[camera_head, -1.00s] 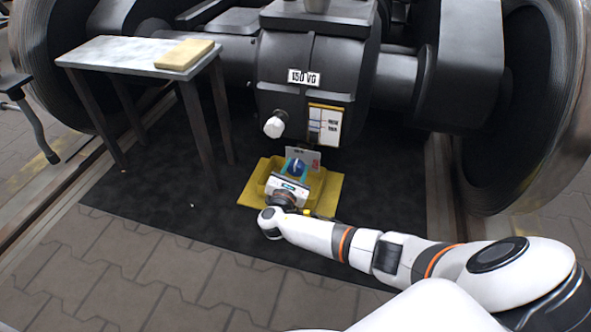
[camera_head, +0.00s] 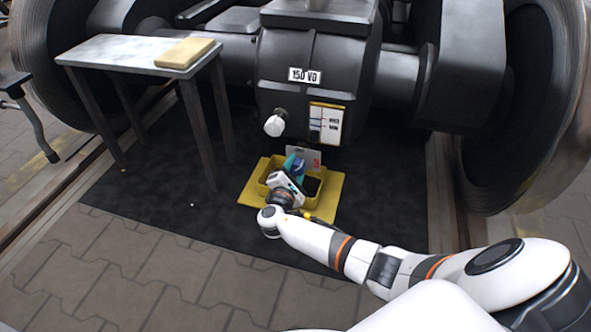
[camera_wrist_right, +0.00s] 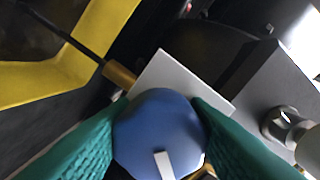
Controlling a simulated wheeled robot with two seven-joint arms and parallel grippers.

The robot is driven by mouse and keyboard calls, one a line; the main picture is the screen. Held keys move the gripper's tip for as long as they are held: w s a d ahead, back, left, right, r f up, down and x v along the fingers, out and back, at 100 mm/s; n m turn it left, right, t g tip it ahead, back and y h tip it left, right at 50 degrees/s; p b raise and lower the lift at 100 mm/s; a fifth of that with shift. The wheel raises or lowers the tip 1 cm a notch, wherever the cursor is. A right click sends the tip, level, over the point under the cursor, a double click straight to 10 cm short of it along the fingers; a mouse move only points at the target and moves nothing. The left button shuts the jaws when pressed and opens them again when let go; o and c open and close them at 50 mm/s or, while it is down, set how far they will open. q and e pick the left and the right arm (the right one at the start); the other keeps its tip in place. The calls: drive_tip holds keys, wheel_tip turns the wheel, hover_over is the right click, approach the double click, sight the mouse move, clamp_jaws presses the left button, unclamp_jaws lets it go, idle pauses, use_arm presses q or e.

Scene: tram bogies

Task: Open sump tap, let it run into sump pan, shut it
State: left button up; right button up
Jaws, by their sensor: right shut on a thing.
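The sump tap's round blue knob (camera_wrist_right: 158,125) has a white mark, now near its lower edge in the wrist view. My right gripper (camera_wrist_right: 155,120) is shut on it, a green finger on each side. In the head view the right gripper (camera_head: 294,168) is tilted in front of the gearbox bottom and mostly hides the tap. A brass spout (camera_wrist_right: 119,73) sticks out beside a pale plate (camera_wrist_right: 182,84). A thin dark line, looking like a stream, runs from it toward the upper left. The yellow sump pan (camera_head: 328,198) lies below, dark inside. My left gripper is not in view.
The dark gearbox (camera_head: 345,75) carries a white knob (camera_head: 274,126) and a gauge label (camera_head: 327,122). A small table (camera_head: 110,52) with a tan block (camera_head: 185,53) stands left. A large wheel (camera_head: 545,110) is at right. The mat (camera_head: 150,200) is mostly clear.

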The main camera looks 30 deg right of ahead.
drive_tip(key=m+b, duration=0.1)
drive_tip(key=m, duration=0.2)
drive_tip(key=shift+f, duration=0.15)
drive_tip(key=m+b, duration=0.1)
drive_tip(key=m, duration=0.2)
drive_tip(key=shift+b, duration=0.35)
drive_tip(key=shift+r+m+b, duration=0.15)
drive_tip(key=shift+m+b, duration=0.15)
drive_tip(key=shift+m, duration=0.75)
drive_tip(key=shift+r+m+b, duration=0.1)
drive_tip(key=shift+m+b, duration=0.2)
drive_tip(key=shift+m, duration=0.75)
drive_tip(key=o, duration=1)
